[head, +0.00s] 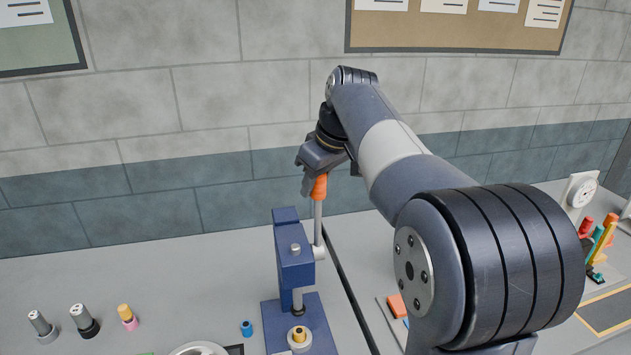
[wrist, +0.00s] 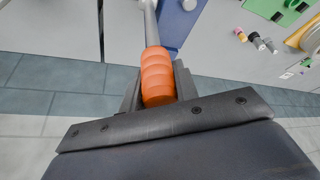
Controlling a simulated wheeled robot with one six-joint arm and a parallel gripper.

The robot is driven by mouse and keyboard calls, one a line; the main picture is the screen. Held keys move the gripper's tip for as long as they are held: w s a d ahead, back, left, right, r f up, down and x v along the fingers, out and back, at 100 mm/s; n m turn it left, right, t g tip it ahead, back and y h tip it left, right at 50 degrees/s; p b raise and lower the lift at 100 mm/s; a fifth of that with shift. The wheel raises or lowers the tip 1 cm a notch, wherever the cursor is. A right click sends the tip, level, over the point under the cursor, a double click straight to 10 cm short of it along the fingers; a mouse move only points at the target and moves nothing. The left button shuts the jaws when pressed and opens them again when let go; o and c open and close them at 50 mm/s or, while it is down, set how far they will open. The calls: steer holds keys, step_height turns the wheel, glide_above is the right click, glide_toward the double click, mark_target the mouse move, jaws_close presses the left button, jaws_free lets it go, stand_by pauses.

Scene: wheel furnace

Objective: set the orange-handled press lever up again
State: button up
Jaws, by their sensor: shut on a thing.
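The press lever (head: 318,222) is a grey rod with an orange handle (head: 320,186). It stands nearly upright at the right side of the blue press (head: 293,262). My gripper (head: 314,184) is shut on the orange handle from above and behind it. In the wrist view the orange handle (wrist: 158,76) sits between the two dark fingers, with the grey rod (wrist: 151,22) running on towards the blue press body (wrist: 181,22). The handle's end is partly hidden by my gripper.
Several small cylindrical parts, one being a yellow-topped piece (head: 126,314), stand on the grey bench at the left. A blue cylinder (head: 247,328) is left of the press base. A gauge (head: 582,194) and coloured handles (head: 604,236) are at the right. The wall is close behind.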

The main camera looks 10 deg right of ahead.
jaws_close()
steer(key=shift+w, duration=0.15)
steer(key=shift+w+f+g, duration=0.15)
steer(key=shift+w+g, duration=0.6)
steer(key=shift+w, duration=0.35)
steer(key=shift+w+f+g, duration=0.15)
steer(key=shift+w+g, duration=0.6)
steer(key=shift+w, duration=0.35)
steer(key=o, duration=0.9)
jaws_free()
